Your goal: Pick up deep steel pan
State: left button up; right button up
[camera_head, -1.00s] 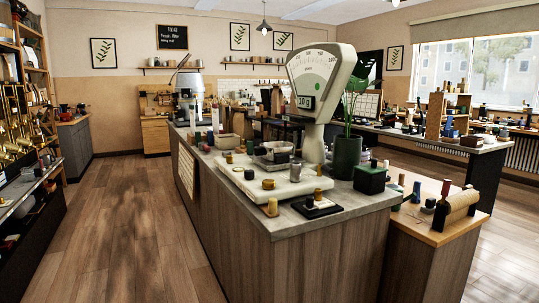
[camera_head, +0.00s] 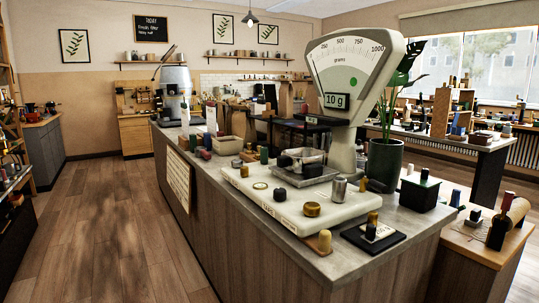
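A silver metal pan (camera_head: 318,179) rests on the white slab (camera_head: 250,193) on the counter, below the dial scale. It is shallow-looking from here, and small dark and pale items stand in or beside it, so I cannot tell its depth or be sure it is the deep steel pan. Neither of my grippers shows in the head view.
Open wooden floor (camera_head: 110,225) lies to the left.

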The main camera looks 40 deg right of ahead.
aim_at(294, 160)
jog(key=i, duration=2.55)
jog(key=z, duration=3.75)
